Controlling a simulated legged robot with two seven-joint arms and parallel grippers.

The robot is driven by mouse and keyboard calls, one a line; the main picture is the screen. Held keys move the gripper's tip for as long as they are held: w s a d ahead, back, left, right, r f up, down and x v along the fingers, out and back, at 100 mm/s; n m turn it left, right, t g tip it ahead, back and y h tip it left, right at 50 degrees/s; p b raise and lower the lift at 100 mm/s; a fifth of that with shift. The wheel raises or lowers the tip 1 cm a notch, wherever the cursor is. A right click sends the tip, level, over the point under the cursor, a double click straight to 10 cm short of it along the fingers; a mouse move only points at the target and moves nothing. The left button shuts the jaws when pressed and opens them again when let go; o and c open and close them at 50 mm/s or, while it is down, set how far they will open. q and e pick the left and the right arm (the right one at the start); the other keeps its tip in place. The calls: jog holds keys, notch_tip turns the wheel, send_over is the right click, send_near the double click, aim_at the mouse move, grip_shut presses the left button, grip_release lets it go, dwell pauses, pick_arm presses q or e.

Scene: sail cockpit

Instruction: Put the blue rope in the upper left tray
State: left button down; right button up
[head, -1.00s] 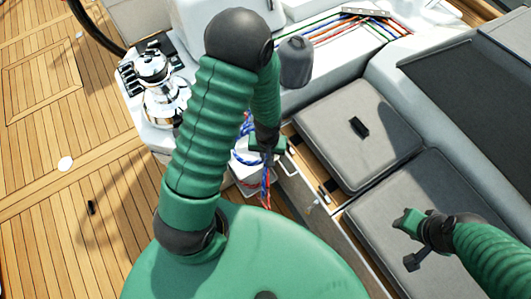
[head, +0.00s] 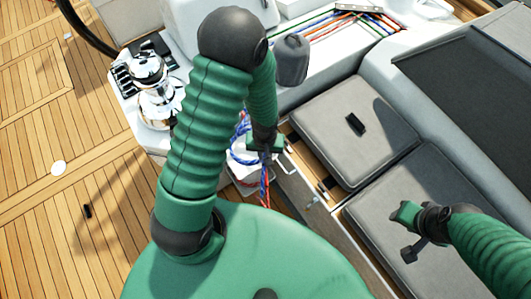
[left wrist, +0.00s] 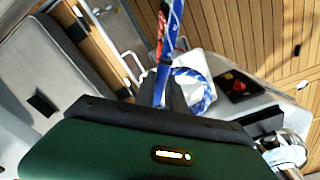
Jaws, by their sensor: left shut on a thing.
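My left gripper (head: 264,148), mostly behind my left arm in the head view, is shut on the blue rope. In the left wrist view the blue rope (left wrist: 161,86) runs up from between the dark fingertips, and a blue-and-white loop (left wrist: 203,90) lies beyond them. The rope's blue part (head: 240,150) also shows beside my arm in the head view. A red rope (left wrist: 161,30) hangs alongside it. A white tray-like surface (head: 238,172) lies below; I cannot tell which tray it is. My right gripper (head: 408,235) is open and empty over the grey cushion.
A chrome winch (head: 152,85) stands left of my arm. Several coloured lines (head: 340,22) run along the white deck at the back. Grey seat cushions (head: 350,135) with dark handles lie to the right. Teak floor (head: 50,120) is open at left.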

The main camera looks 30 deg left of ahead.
pick_arm(q)
jog(key=shift+a, duration=0.1)
jog(key=shift+d, duration=0.2)
jog(key=shift+a+f, duration=0.2)
jog(key=shift+a, duration=0.15)
jog(key=shift+a+f+b, duration=0.2)
jog(key=shift+f+b, duration=0.15)
jog(key=shift+f, duration=0.1)
jog(key=shift+a+f+b, duration=0.15)
jog(key=shift+f+b, duration=1.1)
jog(key=shift+f, duration=0.45)
pick_arm(e)
jog(key=shift+a+f, duration=0.2)
jog(key=shift+f, duration=0.6)
jog(key=shift+a+f, duration=0.15)
jog(key=shift+f, duration=0.6)
pick_arm(q)
jog(key=shift+f, duration=0.25)
pick_arm(e)
jog(key=shift+f, duration=0.2)
